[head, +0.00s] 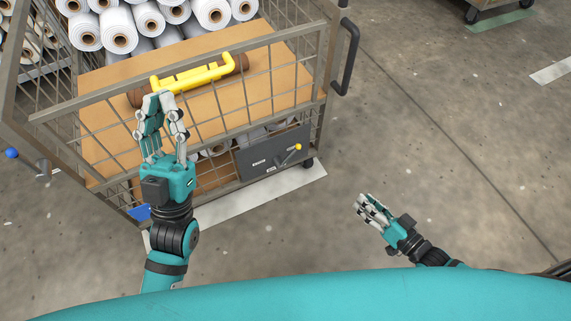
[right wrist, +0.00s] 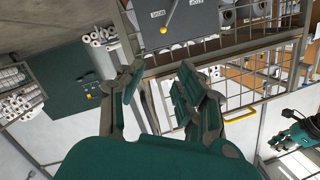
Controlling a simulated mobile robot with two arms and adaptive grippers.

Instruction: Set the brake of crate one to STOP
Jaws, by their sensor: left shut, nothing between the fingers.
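The wire-mesh crate (head: 323,65) stands at the upper left of the head view. Low on its near side is a grey brake panel (head: 255,172) with two small labels, too small to read. A lever with a yellow knob (head: 298,147) sticks out from the panel, its knob up and to the right. The right wrist view shows the panel (right wrist: 205,22) and the yellow knob (right wrist: 164,29) beyond the fingers. My right gripper (head: 365,204) is open and empty, apart from the lever. My left gripper (head: 160,100) is shut and empty, in front of the crate's mesh.
White rolls (head: 120,40) are stacked at the back. A dark push handle (head: 348,60) juts from the crate's right side.

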